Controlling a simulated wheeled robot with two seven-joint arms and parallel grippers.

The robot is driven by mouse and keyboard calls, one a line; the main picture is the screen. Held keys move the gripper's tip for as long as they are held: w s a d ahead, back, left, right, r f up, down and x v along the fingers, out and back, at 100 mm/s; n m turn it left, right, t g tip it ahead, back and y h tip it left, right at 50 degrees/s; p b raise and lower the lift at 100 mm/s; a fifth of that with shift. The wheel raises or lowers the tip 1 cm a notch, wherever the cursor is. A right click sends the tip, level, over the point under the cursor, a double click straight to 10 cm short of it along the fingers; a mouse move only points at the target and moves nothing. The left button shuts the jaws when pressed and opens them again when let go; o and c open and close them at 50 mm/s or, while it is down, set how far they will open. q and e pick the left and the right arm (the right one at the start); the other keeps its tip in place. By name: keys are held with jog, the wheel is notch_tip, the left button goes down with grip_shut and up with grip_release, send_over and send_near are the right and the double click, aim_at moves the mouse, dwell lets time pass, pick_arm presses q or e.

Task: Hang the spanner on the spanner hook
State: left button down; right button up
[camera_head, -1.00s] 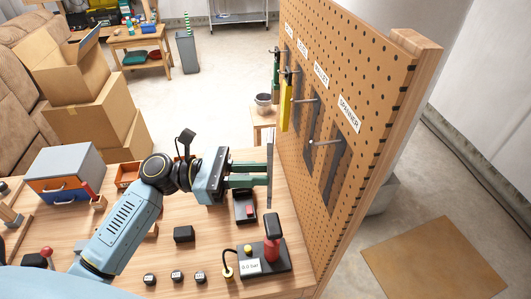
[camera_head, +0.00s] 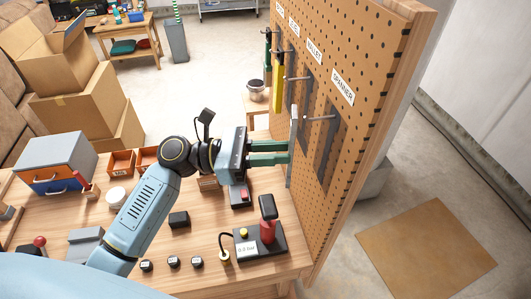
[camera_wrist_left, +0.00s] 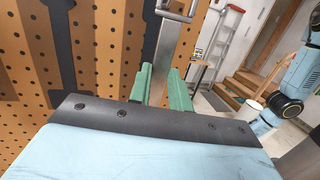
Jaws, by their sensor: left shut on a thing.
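My left gripper (camera_head: 289,153) is shut on the spanner (camera_head: 293,130), a thin grey metal bar held upright just off the pegboard. In the left wrist view the green fingers (camera_wrist_left: 163,88) clasp the spanner (camera_wrist_left: 164,52), whose upper end is partly cut off by the frame. The spanner hook (camera_head: 320,117) is a metal peg under the SPANNER label, in front of a dark spanner silhouette (camera_head: 334,147). The spanner's top is just left of the peg's tip and slightly above it. I cannot tell whether they touch. My right gripper is out of view.
The workbench (camera_head: 195,235) below holds a black-and-red device (camera_head: 265,240), small black blocks and a drawer box (camera_head: 57,163).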

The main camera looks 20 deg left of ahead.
aim_at(291, 150)
pick_arm(q)
jog(key=shift+w+d+f+b, duration=0.1)
jog(key=shift+w+d+b, duration=0.15)
jog(key=shift+w+d, duration=0.35)
jog(key=shift+w+d+f+b, duration=0.1)
jog(key=shift+w+d+b, duration=0.2)
jog(key=shift+d, duration=0.4)
jog(key=shift+w+d+f+p, duration=0.25)
jog(key=shift+w+d+p, duration=0.15)
jog(key=shift+d, duration=0.15)
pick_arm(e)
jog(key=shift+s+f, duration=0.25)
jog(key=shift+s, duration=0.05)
pick_arm(q)
jog(key=c, duration=1.2)
grip_release()
jog(key=shift+f, duration=0.1)
